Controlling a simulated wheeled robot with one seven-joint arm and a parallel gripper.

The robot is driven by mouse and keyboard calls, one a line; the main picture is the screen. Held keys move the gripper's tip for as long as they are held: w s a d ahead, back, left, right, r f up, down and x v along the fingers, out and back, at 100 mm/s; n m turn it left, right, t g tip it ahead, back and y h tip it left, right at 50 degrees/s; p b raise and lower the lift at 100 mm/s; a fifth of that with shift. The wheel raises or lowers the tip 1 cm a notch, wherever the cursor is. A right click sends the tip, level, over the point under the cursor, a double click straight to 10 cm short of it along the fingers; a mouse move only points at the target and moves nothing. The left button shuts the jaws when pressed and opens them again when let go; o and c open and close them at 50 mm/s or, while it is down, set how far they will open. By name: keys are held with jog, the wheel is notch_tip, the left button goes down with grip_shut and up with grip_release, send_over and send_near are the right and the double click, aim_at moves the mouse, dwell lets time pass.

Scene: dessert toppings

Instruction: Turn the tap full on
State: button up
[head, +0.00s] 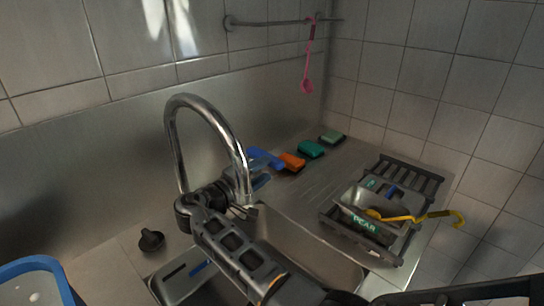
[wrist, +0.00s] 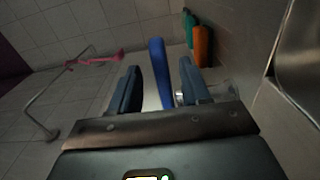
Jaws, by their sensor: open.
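The tap is a tall chrome gooseneck (head: 205,108) in the head view, standing behind the sink with its spout curving down. My gripper (head: 260,178) is beside the lower end of the spout, partly hidden by it and by my wrist. In the wrist view my gripper (wrist: 158,85) is open, its two blue-grey fingers apart. A blue item (wrist: 158,72) shows between or beyond the fingers; I cannot tell whether it is touched. A small shiny bit (wrist: 180,97) shows by the right finger. I cannot clearly make out the tap's lever or its position.
An orange sponge (head: 292,162) and a green sponge (head: 311,149) lie behind the sink (head: 300,245). A dark rack (head: 432,180) at right carries a tray and a yellow-handled tool (head: 425,216). A black knob-like item (head: 151,239) and a blue-rimmed tub (head: 28,265) are at left.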

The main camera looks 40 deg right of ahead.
jog(key=d+p, duration=0.1)
jog(key=d, duration=0.6)
jog(key=shift+p, duration=0.35)
jog(key=shift+d, duration=0.1)
grip_shut()
